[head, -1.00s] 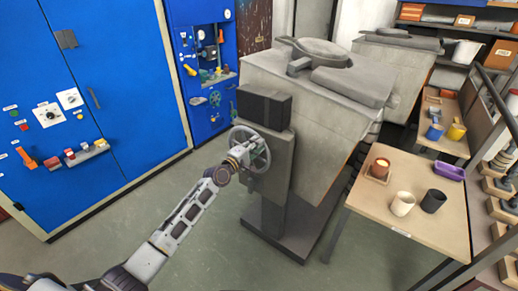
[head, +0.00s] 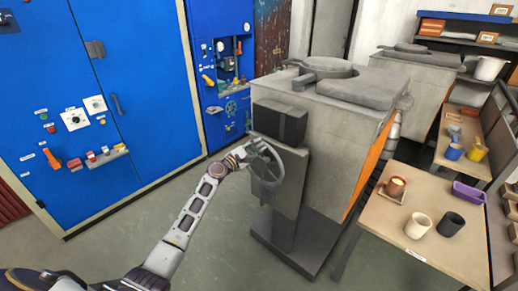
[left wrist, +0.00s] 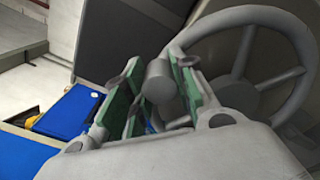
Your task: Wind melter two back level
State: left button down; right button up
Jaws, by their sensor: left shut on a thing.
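The near melter (head: 335,125) is a grey box with a lid on top, and its body looks close to upright. I cannot read a number on it. A grey spoked handwheel (head: 281,170) is on its front, below a dark box. My left gripper (head: 257,151) is at the upper left of the wheel. In the left wrist view, the green-padded fingers of my left gripper (left wrist: 162,90) are shut around the wheel's round grey handle knob (left wrist: 158,76), and the handwheel rim (left wrist: 240,28) curves up behind. My right gripper does not show.
A second melter (head: 415,85) stands behind. Blue cabinets (head: 150,60) line the left; the floor between is clear.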

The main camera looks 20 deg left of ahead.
pick_arm(q)
jog(key=shift+a+r, duration=0.1)
dwell(0.3)
jog(key=c, duration=1.1)
grip_release()
jog(key=shift+c, duration=0.2)
jog(key=v, duration=1.2)
